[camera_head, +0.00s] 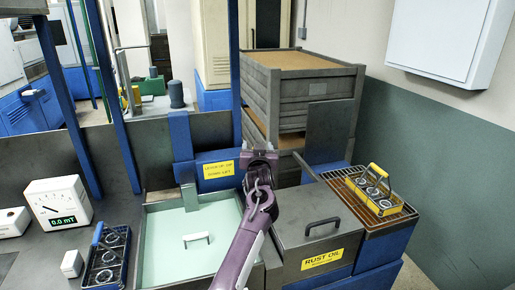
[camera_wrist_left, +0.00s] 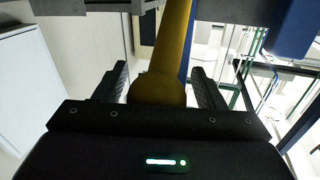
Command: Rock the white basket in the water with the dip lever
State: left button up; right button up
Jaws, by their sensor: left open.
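The white basket shows only as a white handle (camera_head: 196,238) above the pale green water of the tank (camera_head: 150,235); the rest of it is hidden under the surface. My left gripper (camera_head: 260,157) is beyond the tank's right back corner, in front of the blue panel with a yellow lever label (camera_head: 218,170). In the left wrist view, the yellow dip lever (camera_wrist_left: 172,45) with its round end (camera_wrist_left: 157,89) lies between the open fingers of that gripper (camera_wrist_left: 160,82), with gaps at both sides. In the head view the lever is hidden behind my gripper. My right gripper is not in view.
A lidded rust oil box (camera_head: 318,225) stands right of the tank. A yellow-handled basket (camera_head: 375,190) of rings sits on a rack at right. Grey stacked crates (camera_head: 300,95) stand behind my gripper.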

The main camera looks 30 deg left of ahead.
pick_arm(q)
jog(key=shift+s+d, duration=0.25)
jog(key=shift+d, duration=0.05)
jog(key=b+v, duration=0.2)
jog(key=v, duration=0.5)
jog(key=shift+b, duration=0.35)
jog(key=shift+f, duration=0.1)
